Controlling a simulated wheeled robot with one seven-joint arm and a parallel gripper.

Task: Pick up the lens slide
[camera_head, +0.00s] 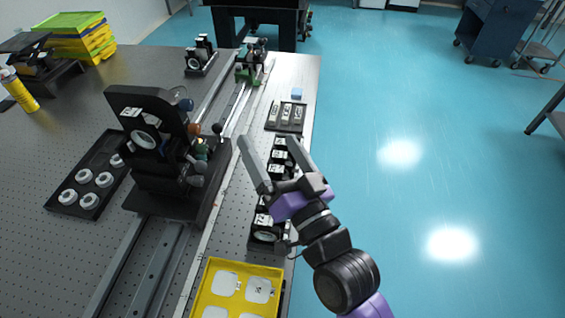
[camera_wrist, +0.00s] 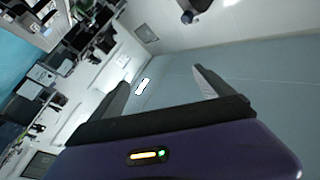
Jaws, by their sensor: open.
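My gripper (camera_head: 268,142) is open and empty, raised over the right edge of the optical table (camera_head: 62,135). In the wrist view its two fingers (camera_wrist: 160,78) stand wide apart, with only the room's walls and ceiling beyond them. A small black tray (camera_head: 269,127) lies on the table past my fingertips. It holds a few pale slide-like pieces (camera_head: 286,113); I cannot tell which one is the lens slide. The wrist view shows none of them.
A row of black mounts (camera_head: 265,234) stands beneath my gripper. A tall black optical mount (camera_head: 145,140) stands on the rail to the left. A yellow tray (camera_head: 207,281) lies at the front, and a black tray of round lenses (camera_head: 75,205) at left. Open floor lies right.

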